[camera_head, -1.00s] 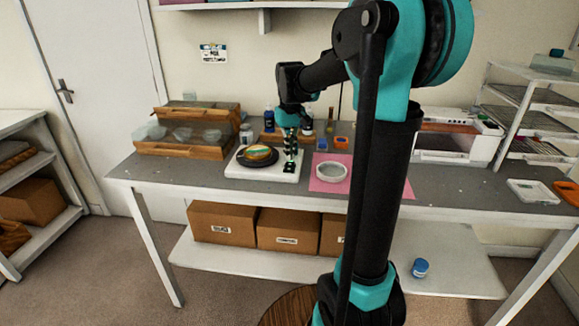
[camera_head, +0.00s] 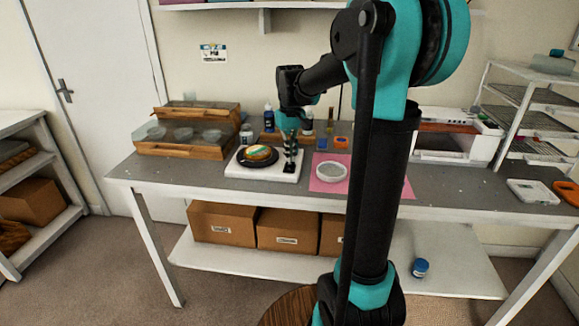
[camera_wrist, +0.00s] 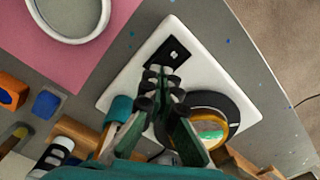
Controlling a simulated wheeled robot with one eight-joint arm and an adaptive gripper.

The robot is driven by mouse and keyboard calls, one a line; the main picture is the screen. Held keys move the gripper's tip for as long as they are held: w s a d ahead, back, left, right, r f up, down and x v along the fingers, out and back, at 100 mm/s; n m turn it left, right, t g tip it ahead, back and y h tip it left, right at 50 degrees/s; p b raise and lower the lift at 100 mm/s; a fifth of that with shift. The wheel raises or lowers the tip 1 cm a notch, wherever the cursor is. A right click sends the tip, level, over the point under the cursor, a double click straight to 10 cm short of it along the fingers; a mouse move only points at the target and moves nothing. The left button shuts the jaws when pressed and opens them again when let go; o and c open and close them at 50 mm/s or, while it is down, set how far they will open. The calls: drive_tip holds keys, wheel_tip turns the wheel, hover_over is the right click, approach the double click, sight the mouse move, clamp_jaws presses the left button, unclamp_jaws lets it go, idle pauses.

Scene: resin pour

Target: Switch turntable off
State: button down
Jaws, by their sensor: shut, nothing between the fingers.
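The turntable (camera_head: 235,172) is a white base with a black round platter. A round wood-rimmed piece with a green and white top (camera_head: 258,153) rests on it; this piece also shows in the wrist view (camera_wrist: 211,133). A black switch plate (camera_wrist: 174,49) is set in the base's corner in the wrist view, with a small light mark on it. My gripper (camera_wrist: 155,72) is shut and empty, pointing down. In the wrist view its fingertips lie just beside the plate; contact cannot be told. In the head view my gripper (camera_head: 290,158) is right of the platter.
A white ring-shaped dish (camera_head: 331,171) sits on a pink mat (camera_head: 325,187) to the right. Bottles and small blue and orange containers (camera_head: 340,142) stand behind. A wooden case (camera_head: 182,150) is at the left. The bench's front strip is clear.

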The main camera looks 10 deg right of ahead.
drive_tip(key=shift+f, duration=0.6)
idle(0.3)
drive_tip(key=shift+r, duration=3.5)
drive_tip(key=shift+s, duration=0.1)
